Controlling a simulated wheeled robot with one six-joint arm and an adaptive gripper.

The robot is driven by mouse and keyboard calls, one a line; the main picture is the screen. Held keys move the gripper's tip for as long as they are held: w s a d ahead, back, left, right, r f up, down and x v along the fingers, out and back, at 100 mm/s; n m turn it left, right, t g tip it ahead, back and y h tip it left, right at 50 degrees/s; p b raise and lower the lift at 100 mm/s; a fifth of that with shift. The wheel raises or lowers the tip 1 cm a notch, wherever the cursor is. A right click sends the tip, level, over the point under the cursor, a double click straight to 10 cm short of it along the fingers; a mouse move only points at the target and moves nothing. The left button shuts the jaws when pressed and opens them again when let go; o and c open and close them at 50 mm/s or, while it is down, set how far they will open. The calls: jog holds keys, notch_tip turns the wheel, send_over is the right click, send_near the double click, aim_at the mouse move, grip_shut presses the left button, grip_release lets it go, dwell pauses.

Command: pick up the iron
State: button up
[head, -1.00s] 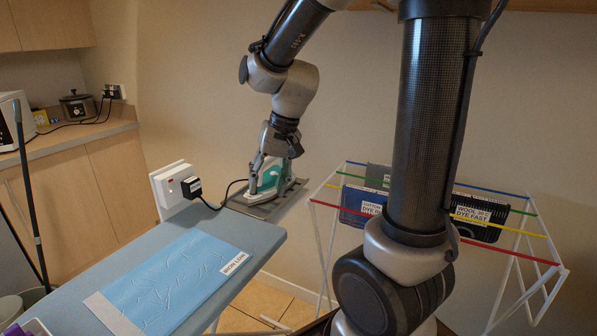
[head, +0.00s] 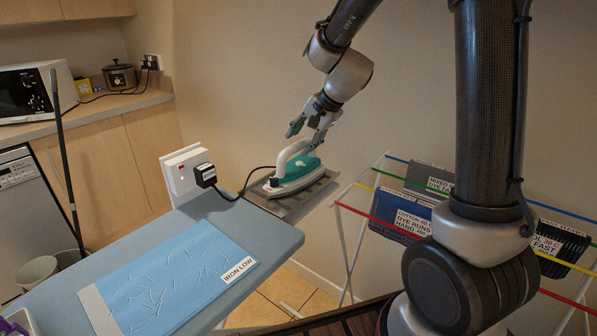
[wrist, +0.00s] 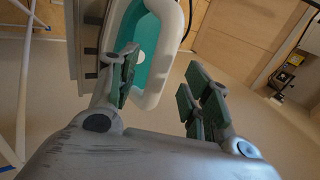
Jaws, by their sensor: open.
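The iron (head: 294,179) is teal and white with a white handle. It rests on the metal rest (head: 290,207) at the far end of the ironing board (head: 262,232). My gripper (head: 306,131) is open and empty, just above and behind the iron's handle. In the wrist view the iron's white handle (wrist: 176,48) shows beyond my open gripper (wrist: 160,68), and one finger overlaps the teal body. I cannot tell whether that finger touches it. The iron's far side is hidden in the head view.
A black plug in a white socket (head: 186,171) feeds the iron's cord, which arches close to it. A blue cloth labelled "IRON LOW" (head: 180,275) lies on the board. A drying rack (head: 371,184) with labelled clothes stands right, partly behind my arm.

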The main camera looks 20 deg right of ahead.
aim_at(297, 144)
jog(key=x, duration=0.5)
jog(key=shift+w, duration=0.1)
grip_shut()
jog(key=shift+r, duration=0.1)
jog(key=shift+r, duration=0.1)
